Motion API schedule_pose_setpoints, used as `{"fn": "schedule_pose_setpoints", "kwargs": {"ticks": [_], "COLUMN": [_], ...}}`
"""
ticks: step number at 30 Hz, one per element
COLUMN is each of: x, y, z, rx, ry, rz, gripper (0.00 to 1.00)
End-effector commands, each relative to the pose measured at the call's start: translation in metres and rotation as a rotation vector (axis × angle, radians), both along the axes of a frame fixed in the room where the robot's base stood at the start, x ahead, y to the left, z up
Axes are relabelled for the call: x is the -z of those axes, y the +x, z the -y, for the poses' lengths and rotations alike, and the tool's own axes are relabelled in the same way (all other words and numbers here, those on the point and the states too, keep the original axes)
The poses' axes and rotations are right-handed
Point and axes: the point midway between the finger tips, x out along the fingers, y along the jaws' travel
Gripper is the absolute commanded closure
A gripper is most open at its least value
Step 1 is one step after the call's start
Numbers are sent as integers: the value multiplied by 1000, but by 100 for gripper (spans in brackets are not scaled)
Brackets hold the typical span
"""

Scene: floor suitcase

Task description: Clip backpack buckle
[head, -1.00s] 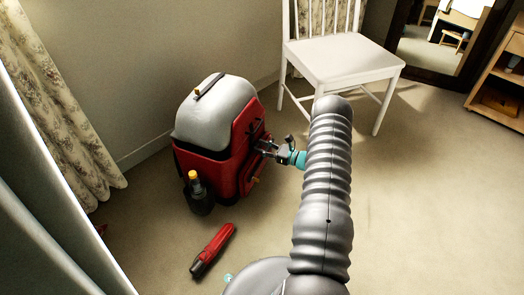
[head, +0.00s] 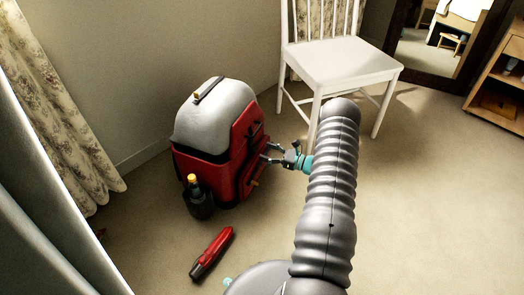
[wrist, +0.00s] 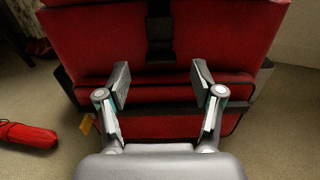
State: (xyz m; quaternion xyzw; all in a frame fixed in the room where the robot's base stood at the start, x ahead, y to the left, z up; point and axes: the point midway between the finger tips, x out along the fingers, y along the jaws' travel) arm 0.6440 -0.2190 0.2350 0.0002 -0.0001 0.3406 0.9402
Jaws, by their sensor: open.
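The red backpack (head: 243,165) with a pale grey top stands upright on the floor. In the wrist view its red front (wrist: 90,45) fills the upper middle. A black strap with a buckle (wrist: 160,35) hangs down the centre of that front; its clip state is too dark to tell. My gripper (head: 271,153) is at the right of the backpack, facing its front. In the wrist view my gripper (wrist: 161,80) has its fingers spread apart with nothing between them, below the buckle. Whether the fingertips touch the fabric is unclear.
A dark bottle with a yellow cap (head: 198,196) sits at the backpack's side. A red umbrella-like item (head: 213,252) lies on the floor in front. A white chair (head: 342,65) stands behind my arm. Curtains (head: 55,110) hang at left. Floor at right is clear.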

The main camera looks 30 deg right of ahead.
Motion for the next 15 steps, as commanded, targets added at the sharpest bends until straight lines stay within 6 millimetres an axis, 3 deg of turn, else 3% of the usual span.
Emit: {"fn": "schedule_pose_setpoints", "kwargs": {"ticks": [9,15], "x": [0,0], "y": [-48,-65], "z": [41,54], "rx": [4,1], "ry": [1,0], "rz": [1,1], "gripper": [33,33]}}
